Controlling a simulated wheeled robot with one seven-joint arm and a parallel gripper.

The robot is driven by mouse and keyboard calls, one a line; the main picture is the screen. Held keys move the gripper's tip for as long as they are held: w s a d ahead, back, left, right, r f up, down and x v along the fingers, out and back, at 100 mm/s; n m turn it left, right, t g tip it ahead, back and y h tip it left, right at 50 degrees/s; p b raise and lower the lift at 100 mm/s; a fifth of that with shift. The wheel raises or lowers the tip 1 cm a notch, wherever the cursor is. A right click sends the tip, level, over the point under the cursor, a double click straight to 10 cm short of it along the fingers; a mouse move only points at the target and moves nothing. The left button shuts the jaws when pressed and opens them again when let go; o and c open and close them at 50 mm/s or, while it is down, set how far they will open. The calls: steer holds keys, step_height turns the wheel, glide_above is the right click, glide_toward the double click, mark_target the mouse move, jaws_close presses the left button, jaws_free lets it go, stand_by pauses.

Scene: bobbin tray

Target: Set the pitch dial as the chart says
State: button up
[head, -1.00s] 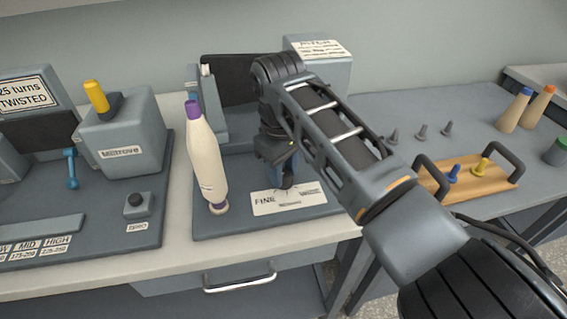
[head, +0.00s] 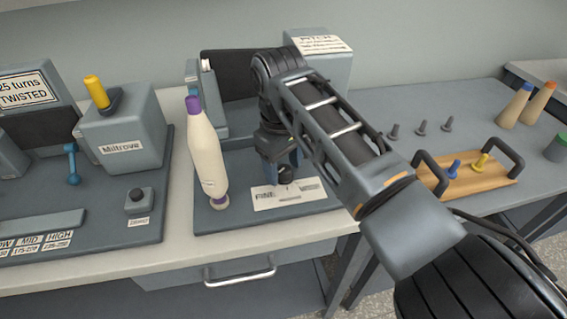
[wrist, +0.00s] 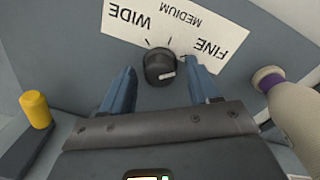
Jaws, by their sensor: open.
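The pitch dial (wrist: 160,66) is a round black knob with a white pointer line. In the wrist view its pointer faces right and slightly down, on the FINE side. The white scale card (wrist: 172,22) behind it reads WIDE, MEDIUM and FINE; it also shows in the head view (head: 308,188). My gripper (wrist: 159,72) is open, its blue fingers either side of the dial with gaps visible. In the head view my gripper (head: 284,178) hangs low over the card and hides the dial. The PITCH chart (head: 323,44) stands behind my arm, its smaller lines too small to read.
A cream bobbin with purple ends (head: 206,155) stands close left of my gripper. A Miltrove box with a yellow lever (head: 97,91) is further left.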

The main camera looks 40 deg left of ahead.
mark_target(282, 169)
steer(key=shift+s+r+b, duration=0.2)
steer(key=shift+r+b, duration=0.35)
steer(key=shift+r, duration=3.35)
